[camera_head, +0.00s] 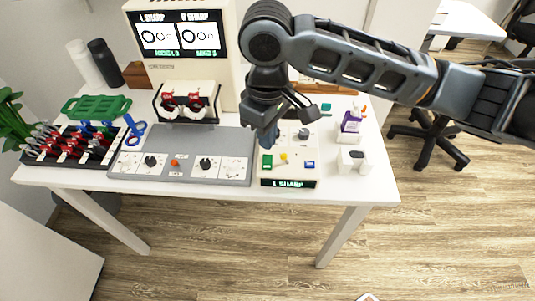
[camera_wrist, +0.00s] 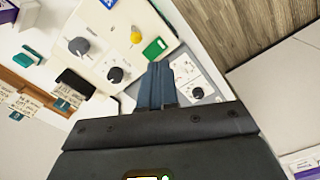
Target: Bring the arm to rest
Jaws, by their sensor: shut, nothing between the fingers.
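My gripper (camera_head: 266,138) hangs from my dark grey arm, which reaches in from the right in the head view. Its fingers point down above the table, near the left side of the small control box (camera_head: 297,160). In the wrist view my gripper (camera_wrist: 157,84) shows its blue fingers together with nothing between them. The control box also shows in the wrist view (camera_wrist: 130,48), with a green button, a yellow knob and dark dials. I cannot tell the exact gap between the fingertips and the surfaces below.
A grey panel (camera_head: 229,168) with knobs lies on the white table (camera_head: 345,190). A rack of red-handled items (camera_head: 70,150) is at left. A purple-labelled bottle (camera_head: 351,121) and white block (camera_head: 353,159) are right.

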